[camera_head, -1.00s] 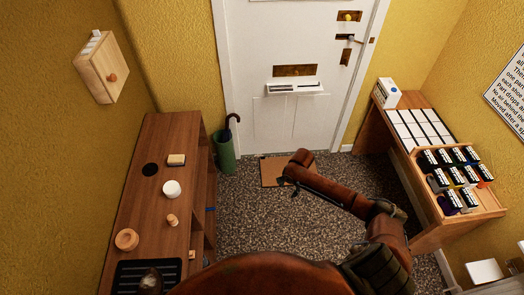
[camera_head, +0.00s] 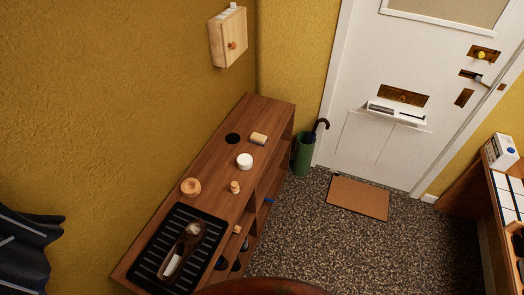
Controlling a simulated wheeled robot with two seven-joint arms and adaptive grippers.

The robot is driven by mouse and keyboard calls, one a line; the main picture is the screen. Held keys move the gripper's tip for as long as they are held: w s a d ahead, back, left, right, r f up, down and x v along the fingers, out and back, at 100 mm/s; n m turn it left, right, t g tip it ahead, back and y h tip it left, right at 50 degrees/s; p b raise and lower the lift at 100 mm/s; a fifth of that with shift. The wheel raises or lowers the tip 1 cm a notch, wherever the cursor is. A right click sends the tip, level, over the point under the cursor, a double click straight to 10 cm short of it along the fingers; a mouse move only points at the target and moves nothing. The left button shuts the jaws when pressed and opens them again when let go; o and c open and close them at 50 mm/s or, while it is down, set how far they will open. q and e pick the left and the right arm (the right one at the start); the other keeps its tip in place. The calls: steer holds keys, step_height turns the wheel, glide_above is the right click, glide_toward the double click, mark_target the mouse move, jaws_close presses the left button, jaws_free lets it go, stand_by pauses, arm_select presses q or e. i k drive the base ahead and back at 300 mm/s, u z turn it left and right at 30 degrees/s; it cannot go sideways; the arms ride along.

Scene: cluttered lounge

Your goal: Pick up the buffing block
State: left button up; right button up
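A small pale rectangular block with a darker side, which looks like the buffing block (camera_head: 259,138), lies near the far end of the wooden shelf unit's top (camera_head: 262,112). It sits beside a flat black disc (camera_head: 233,138) and beyond a white round tin (camera_head: 244,161). Nothing is touching it from above. Neither of my grippers is in view.
A wooden knob-shaped piece (camera_head: 235,187), a round wooden dish (camera_head: 190,187) and a black ridged mat (camera_head: 209,218) bearing a dark shoe-like object (camera_head: 188,240) occupy the nearer top. A green umbrella stand (camera_head: 303,155) is beyond. Speckled floor right of the unit is open.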

mark_target(257, 139)
steer(key=k, duration=0.65)
steer(key=z, duration=0.85)
steer(key=i, duration=1.8)
steer(key=u, duration=2.4)
steer(key=i, duration=0.45)
steer(key=u, duration=0.1)
